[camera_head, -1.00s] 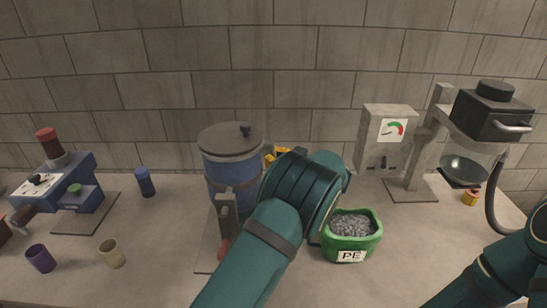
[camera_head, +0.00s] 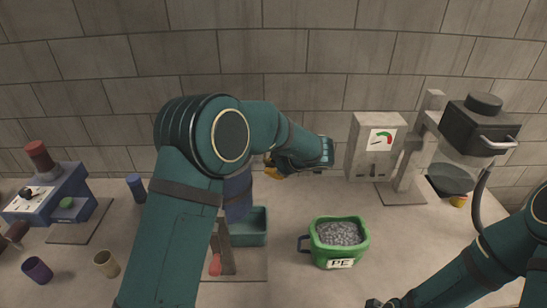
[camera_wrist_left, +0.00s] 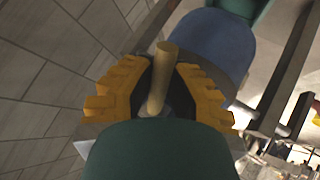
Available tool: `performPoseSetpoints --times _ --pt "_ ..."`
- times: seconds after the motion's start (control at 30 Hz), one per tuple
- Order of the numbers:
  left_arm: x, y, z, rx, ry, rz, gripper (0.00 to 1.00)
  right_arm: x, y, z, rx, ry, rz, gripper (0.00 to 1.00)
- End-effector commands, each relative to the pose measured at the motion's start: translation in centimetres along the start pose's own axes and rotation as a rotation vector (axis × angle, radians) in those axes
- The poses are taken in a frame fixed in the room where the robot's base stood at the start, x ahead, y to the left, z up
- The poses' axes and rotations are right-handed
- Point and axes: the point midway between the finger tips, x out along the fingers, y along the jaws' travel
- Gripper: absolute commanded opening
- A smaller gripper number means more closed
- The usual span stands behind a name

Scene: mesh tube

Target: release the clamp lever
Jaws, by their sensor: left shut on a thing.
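My left gripper (camera_head: 273,170) shows in the head view only as yellow parts beside the blue drum, mostly hidden behind my forearm. In the left wrist view its yellow toothed jaws (camera_wrist_left: 158,90) are shut around a brass-coloured rod (camera_wrist_left: 163,62); I cannot tell for certain that this rod is the clamp lever. The blue drum (camera_head: 238,195) stands at the centre, largely hidden by my arm, and shows in the left wrist view (camera_wrist_left: 222,45) just beyond the rod. A lever with a red grip (camera_head: 215,265) is in front of the drum.
A teal bin (camera_head: 248,238) stands at the drum's foot. A green bucket of grey granules marked PE (camera_head: 340,262) stands right of it. A gauge box (camera_head: 375,150) and a black-headed machine (camera_head: 480,125) are further right. A blue device (camera_head: 55,195) and cups (camera_head: 107,263) are left.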

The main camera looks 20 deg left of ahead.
Motion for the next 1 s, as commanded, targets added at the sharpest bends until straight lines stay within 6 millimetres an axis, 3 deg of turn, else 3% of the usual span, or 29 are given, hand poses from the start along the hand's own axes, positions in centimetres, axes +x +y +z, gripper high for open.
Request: performPoseSetpoints --times 0.5,1.0 --pt "-1.6 0.4 -0.8 -0.229 -0.339 -0.005 0.0 -0.4 -0.2 0.0 -0.001 -0.002 0.0 0.47" --pt "-2.0 0.6 -0.8 -0.294 -0.443 -0.008 0.0 -0.4 -0.2 0.0 -0.001 -0.002 0.0 0.47"
